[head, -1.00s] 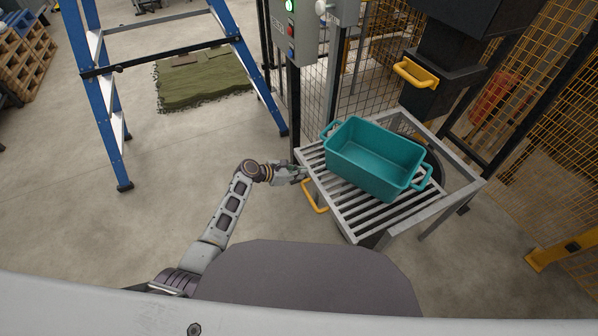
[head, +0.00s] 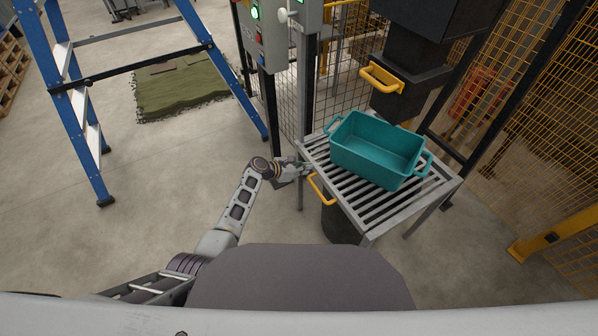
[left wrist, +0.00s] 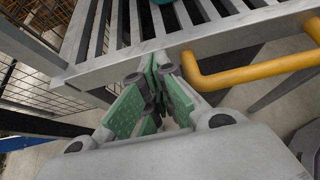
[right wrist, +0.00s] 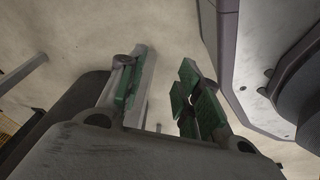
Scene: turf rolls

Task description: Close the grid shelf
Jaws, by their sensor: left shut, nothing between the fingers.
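The grid shelf (head: 362,203), a grey slatted frame, lies over its grey metal stand in the head view, and its slats reach across most of the stand. A yellow handle (head: 321,189) sits on its near left edge; it also shows in the left wrist view (left wrist: 250,70). A teal bin (head: 375,150) stands on the slats. My left gripper (head: 304,169) is shut and empty, with its fingertips (left wrist: 160,68) at the shelf's front bar, beside the handle and not around it. Whether they touch the bar is unclear. My right gripper (right wrist: 158,92) is open and empty over the floor.
A black machine column (head: 412,75) with a yellow handle rises behind the shelf. A control box (head: 268,30) on a post and mesh fencing stand close to the shelf's left. A blue stepladder (head: 75,110) is at the left. Floor left of my arm is clear.

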